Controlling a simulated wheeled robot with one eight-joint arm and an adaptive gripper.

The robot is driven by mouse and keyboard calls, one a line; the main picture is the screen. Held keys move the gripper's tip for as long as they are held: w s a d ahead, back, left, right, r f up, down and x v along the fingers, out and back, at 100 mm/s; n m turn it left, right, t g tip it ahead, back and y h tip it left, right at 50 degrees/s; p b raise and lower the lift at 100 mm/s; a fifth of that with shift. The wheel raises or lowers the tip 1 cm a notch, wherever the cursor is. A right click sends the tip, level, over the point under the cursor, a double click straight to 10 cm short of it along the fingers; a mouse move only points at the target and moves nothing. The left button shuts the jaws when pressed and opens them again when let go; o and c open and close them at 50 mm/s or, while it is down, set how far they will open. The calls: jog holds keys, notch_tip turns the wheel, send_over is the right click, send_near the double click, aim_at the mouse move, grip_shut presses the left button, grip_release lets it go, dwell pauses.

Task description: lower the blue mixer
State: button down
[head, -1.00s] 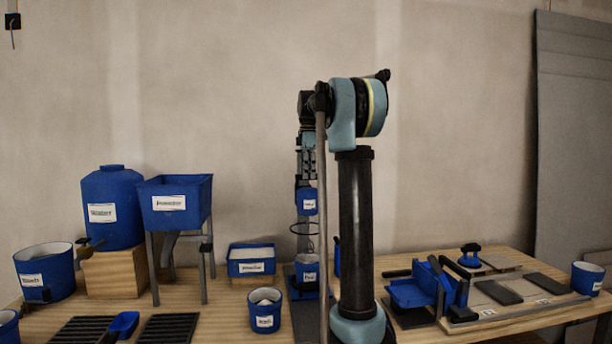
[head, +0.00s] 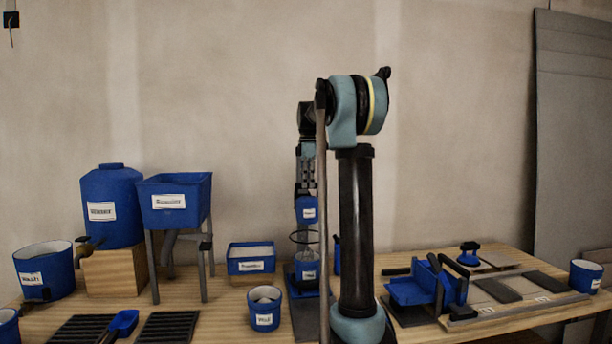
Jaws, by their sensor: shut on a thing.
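The blue mixer (head: 307,210) has a white label and stands upright behind my arm, left of the picture's middle. My gripper (head: 305,190) is at its top and shut on it, with the fingers small and partly hard to make out. A dark ring (head: 303,237) shows just below the mixer's body. A blue labelled bucket (head: 307,266) stands directly underneath on a dark base. My own arm hides the right side of this area.
A blue water tank (head: 112,212) on a wooden block and a blue hopper (head: 174,205) stand at left. A blue tray (head: 251,257) lies just left. Tile tools (head: 428,287) fill the right.

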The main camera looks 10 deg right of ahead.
aim_at(307, 197)
notch_tip(307, 197, down, 9)
jog(key=shift+r, duration=0.15)
jog(key=c, duration=1.5)
grip_release()
jog(key=shift+w, duration=0.1)
jog(key=shift+r, duration=0.1)
notch_tip(307, 197, up, 12)
jog(key=shift+f, duration=0.2)
